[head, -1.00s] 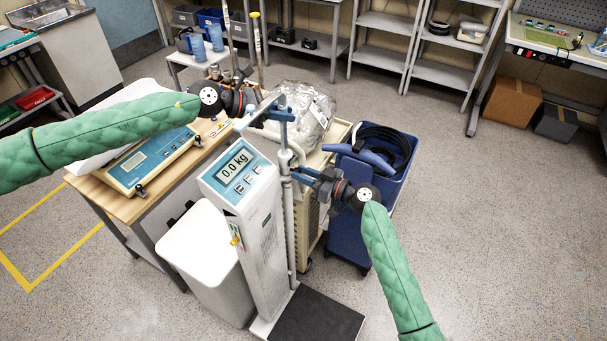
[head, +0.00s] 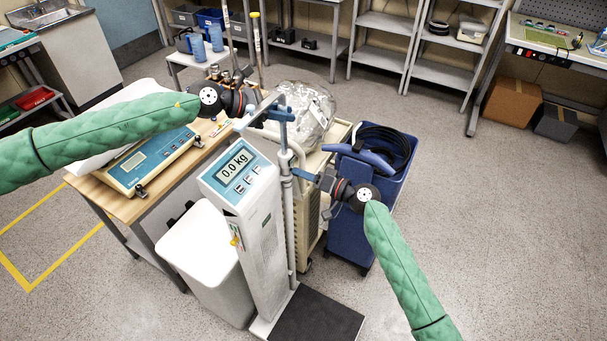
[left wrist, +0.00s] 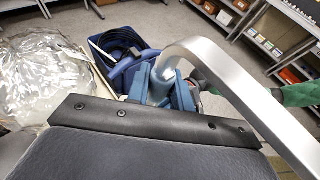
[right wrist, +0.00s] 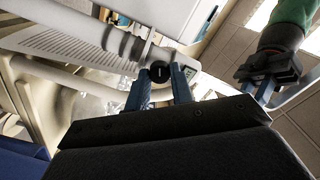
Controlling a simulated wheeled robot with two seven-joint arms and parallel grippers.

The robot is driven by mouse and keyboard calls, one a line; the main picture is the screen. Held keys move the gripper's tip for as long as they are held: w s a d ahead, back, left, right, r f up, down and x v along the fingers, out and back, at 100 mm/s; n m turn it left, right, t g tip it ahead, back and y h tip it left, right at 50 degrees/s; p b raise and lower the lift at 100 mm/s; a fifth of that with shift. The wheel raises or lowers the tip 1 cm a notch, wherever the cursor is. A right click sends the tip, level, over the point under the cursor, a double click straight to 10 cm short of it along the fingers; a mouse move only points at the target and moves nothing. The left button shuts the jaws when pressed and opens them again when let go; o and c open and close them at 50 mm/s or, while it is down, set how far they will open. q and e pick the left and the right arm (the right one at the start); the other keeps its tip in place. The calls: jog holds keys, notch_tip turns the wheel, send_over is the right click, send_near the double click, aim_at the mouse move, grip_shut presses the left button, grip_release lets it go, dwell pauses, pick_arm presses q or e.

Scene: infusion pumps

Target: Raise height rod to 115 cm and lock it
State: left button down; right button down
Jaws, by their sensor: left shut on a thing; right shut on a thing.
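The scale column (head: 243,190) stands upright, its display (head: 237,167) reading 0.0 kg. The grey height rod (head: 287,180) rises at its right side. My left gripper (head: 283,113) is shut on the upper part of the rod, near its top; in the left wrist view its blue fingers clasp the rod (left wrist: 166,80), beside a curved silver bar (left wrist: 230,75). My right gripper (head: 305,174) is shut on the lock knob at the rod's side. In the right wrist view the round black knob (right wrist: 160,72) sits between its blue fingers. No height marking is readable.
A blue bin (head: 385,215) with a black hose and a beige cart (head: 310,195) stand close behind the rod. A white bin (head: 205,250) and wooden-topped table (head: 125,205) are at the left. The black platform (head: 318,318) is clear. Open floor lies at the right.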

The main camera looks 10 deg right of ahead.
jog(key=shift+m, duration=0.5)
jog(key=c, duration=1.2)
grip_release()
jog(key=v, duration=1.2)
